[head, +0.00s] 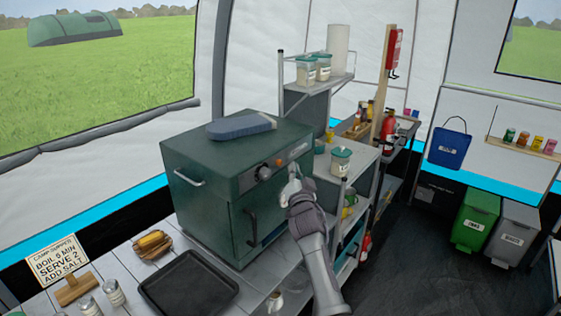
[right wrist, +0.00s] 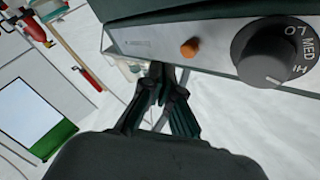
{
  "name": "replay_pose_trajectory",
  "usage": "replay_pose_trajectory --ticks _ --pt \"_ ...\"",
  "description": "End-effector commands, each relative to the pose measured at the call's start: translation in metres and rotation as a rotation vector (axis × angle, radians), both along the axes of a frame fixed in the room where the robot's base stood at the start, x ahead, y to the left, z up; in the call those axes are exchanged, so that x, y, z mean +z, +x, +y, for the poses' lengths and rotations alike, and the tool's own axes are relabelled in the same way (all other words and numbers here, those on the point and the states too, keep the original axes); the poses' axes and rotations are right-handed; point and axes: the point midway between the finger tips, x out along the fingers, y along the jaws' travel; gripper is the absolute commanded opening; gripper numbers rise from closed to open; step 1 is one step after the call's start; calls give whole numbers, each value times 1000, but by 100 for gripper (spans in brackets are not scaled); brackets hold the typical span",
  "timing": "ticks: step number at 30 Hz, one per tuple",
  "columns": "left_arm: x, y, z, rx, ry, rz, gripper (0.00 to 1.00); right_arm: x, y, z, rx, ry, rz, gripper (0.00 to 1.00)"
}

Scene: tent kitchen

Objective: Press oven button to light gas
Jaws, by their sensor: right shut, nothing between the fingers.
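The dark green oven (head: 235,185) stands on the counter. Its grey front panel has a dark knob (head: 264,173) and a small orange button (head: 279,163). In the right wrist view the orange button (right wrist: 190,47) sits beside the large knob (right wrist: 275,58), which is marked LO, MED, HI. My right gripper (head: 293,172) is shut and empty, just in front of the panel's right part. In the right wrist view its fingertips (right wrist: 168,72) appear at the panel's lower edge, below and slightly left of the button, not visibly touching it. No flame shows. My left gripper is out of view.
A shelf with a lidded jar (head: 341,160) stands right of my arm. Open floor (head: 425,260) lies further right.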

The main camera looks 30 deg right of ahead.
Motion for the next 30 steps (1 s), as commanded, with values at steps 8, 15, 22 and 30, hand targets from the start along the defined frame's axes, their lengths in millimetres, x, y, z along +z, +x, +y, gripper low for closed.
replay_pose_trajectory --ticks 8,15,22,30 --pt "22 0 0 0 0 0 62 3 -26 -11 0 0 2 0" --pt "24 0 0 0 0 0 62 1 -33 -13 -1 0 -1 0" --pt "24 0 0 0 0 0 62 1 -32 -13 0 0 0 0" --pt "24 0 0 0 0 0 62 1 -32 -13 0 0 0 0"
